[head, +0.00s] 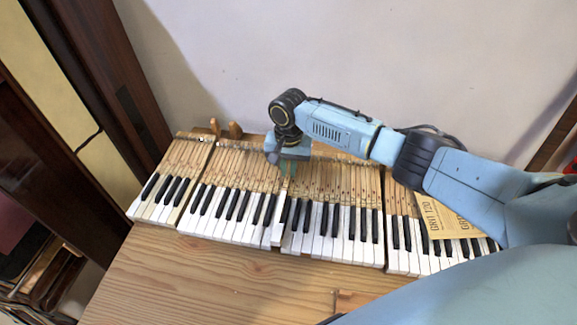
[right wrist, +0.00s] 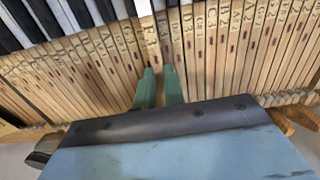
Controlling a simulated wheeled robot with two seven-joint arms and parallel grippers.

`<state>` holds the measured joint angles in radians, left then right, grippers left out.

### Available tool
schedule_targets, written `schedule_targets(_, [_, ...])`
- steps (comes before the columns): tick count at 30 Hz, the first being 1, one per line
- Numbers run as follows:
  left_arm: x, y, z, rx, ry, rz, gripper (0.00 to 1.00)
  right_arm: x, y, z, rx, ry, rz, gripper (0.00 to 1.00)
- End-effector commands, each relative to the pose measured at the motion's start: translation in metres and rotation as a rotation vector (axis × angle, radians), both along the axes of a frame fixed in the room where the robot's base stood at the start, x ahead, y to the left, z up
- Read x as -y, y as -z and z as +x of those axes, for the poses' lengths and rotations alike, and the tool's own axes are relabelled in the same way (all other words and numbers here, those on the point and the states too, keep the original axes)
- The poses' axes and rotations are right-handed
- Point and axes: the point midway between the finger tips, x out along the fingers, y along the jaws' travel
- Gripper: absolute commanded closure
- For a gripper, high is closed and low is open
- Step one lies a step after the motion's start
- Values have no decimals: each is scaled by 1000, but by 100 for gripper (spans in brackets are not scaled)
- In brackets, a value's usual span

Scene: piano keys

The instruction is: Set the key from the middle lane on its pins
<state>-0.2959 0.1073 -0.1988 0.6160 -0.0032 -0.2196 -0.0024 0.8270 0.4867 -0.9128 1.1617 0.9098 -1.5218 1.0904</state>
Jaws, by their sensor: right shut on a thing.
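My right gripper (head: 285,183) is over the middle of the keyboard, pointing down, shut on a piano key. The held key's white front (head: 275,228) sits among the other keys, with its front end a little nearer the table's front edge than its neighbours. In the right wrist view the green fingertips (right wrist: 159,80) close around the wooden key stick (right wrist: 152,42), among lettered neighbouring sticks. The pins under the held key are hidden, so I cannot tell whether it sits on them. My left gripper is not in view.
Rows of black and white keys (head: 333,238) fill both sides of the held key closely. A grit-paper sheet (head: 437,216) lies on the keys at right. Wooden pieces (head: 235,130) stand at the back left.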

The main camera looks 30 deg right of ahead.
Motion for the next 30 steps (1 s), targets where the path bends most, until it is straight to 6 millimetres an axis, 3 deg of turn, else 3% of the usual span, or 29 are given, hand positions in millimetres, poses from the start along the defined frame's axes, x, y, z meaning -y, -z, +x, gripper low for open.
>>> schedule_targets(30, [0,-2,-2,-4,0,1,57,0,7,0,-1,1,1,100])
